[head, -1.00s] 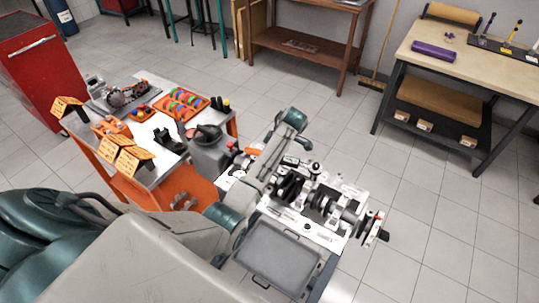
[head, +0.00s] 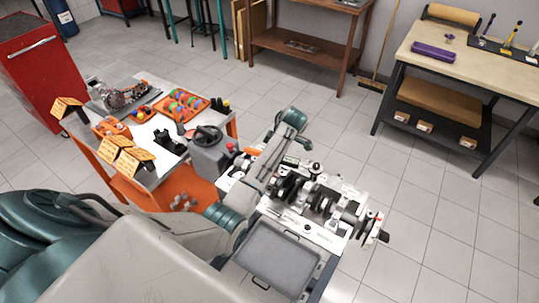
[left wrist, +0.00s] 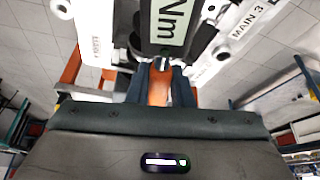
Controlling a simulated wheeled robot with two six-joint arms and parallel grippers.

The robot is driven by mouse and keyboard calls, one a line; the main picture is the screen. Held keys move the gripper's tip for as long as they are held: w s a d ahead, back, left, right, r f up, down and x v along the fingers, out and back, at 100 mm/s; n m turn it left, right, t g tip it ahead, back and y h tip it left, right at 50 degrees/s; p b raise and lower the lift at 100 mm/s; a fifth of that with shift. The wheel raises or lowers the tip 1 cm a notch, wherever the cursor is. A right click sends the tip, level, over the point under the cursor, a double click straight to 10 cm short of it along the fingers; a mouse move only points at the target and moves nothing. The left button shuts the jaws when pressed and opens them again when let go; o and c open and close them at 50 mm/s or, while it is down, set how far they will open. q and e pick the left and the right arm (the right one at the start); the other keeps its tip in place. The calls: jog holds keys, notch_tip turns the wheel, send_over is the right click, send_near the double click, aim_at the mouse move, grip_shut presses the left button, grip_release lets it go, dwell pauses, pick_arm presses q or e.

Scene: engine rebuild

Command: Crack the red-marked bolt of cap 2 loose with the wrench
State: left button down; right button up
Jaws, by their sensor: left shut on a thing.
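My left gripper (left wrist: 160,88) is shut on the orange handle (left wrist: 159,84) of the wrench. The wrench's display (left wrist: 170,22), with "Nm" on it, sits just beyond the fingers in the left wrist view. A white cap marked MAIN 3 (left wrist: 246,22) is right of the wrench, and another labelled white piece (left wrist: 93,38) is left of it. The wrench head and the red-marked bolt are hidden or too small to make out. In the head view my left arm reaches over the engine block (head: 322,233) with its dark crankshaft. My right gripper is not in view.
A grey tray (head: 268,258) lies in front of the block. An orange cart (head: 140,195) with parts, coloured pieces and sign cards stands at left. A red cabinet (head: 45,75) is behind it. A workbench (head: 480,65) stands at far right. The floor right of the block is clear.

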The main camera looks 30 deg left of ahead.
pick_arm(q)
jog(key=shift+r, duration=0.65)
dwell(0.5)
